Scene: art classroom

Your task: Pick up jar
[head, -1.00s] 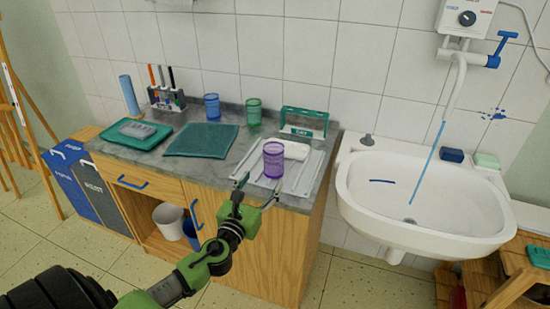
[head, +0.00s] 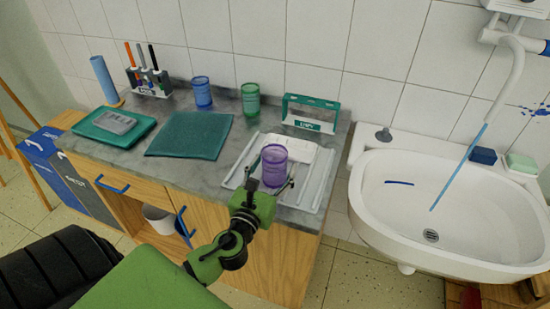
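A purple see-through jar (head: 274,164) stands upright on the white ribbed drain tray (head: 311,190) near the counter's front edge. A blue jar (head: 202,93) and a green jar (head: 250,101) stand farther back by the wall. My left gripper (head: 272,176) reaches in from the lower left, low over the front of the tray. Its fingers are spread, one on each side of the purple jar's lower part. I cannot tell whether they touch it. My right gripper is not in view.
A teal-framed holder (head: 309,113) stands behind the tray, with a white block (head: 297,151) in front of it. A teal cloth (head: 190,134), a teal tray (head: 108,138) and a marker rack (head: 150,82) lie to the left. The sink (head: 455,205) is at right.

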